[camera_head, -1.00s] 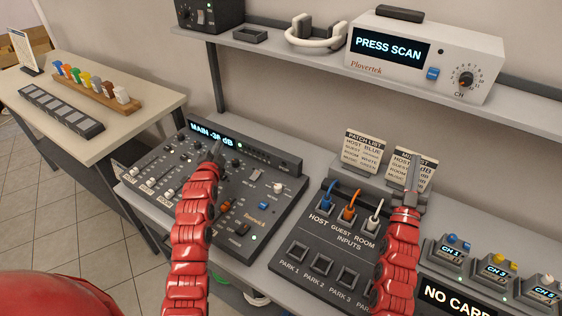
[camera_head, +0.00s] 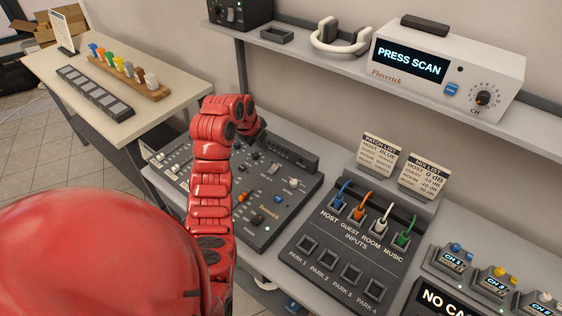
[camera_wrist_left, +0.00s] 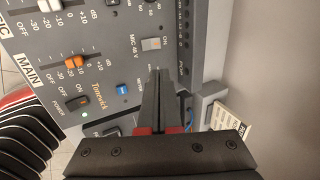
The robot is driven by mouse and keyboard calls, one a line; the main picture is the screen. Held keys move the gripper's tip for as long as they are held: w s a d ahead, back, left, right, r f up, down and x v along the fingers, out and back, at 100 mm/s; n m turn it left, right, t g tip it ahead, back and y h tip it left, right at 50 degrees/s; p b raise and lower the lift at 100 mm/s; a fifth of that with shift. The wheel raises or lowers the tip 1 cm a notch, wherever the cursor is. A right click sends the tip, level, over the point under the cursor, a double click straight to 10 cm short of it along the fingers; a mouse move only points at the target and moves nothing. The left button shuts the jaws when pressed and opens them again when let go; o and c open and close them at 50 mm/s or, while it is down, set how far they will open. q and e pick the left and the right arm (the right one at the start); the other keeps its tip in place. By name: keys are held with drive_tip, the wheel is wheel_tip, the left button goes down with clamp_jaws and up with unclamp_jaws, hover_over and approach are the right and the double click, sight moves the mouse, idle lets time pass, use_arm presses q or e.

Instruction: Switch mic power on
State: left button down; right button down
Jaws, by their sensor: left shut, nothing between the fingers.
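The mixer (camera_head: 287,208) lies on the desk under the shelf, partly covered by my left arm in the head view. In the left wrist view its face carries a small pale grey switch (camera_wrist_left: 151,44) labelled MIC 48 V, with ON printed at one end. I cannot tell which way that switch is set. My left gripper (camera_wrist_left: 161,72) is shut and empty, its fingertips over the mixer face close to the switch. I cannot tell whether they touch it. In the head view the arm hides most of this gripper. My right gripper is not in view.
Next to the MIC switch are a blue button (camera_wrist_left: 122,89), an orange MAIN fader (camera_wrist_left: 76,62) and a POWER switch with a lit green light (camera_wrist_left: 85,116). The inputs panel (camera_head: 318,238) with several coloured plugs stands right of the mixer. Two cards (camera_head: 380,155) stand behind it.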

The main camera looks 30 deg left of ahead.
use_arm(q)
drive_tip(key=shift+f, duration=0.15)
drive_tip(key=b, duration=0.8)
approach(277, 166)
drive_tip(key=x, duration=0.7)
drive_tip(key=shift+p, duration=0.4)
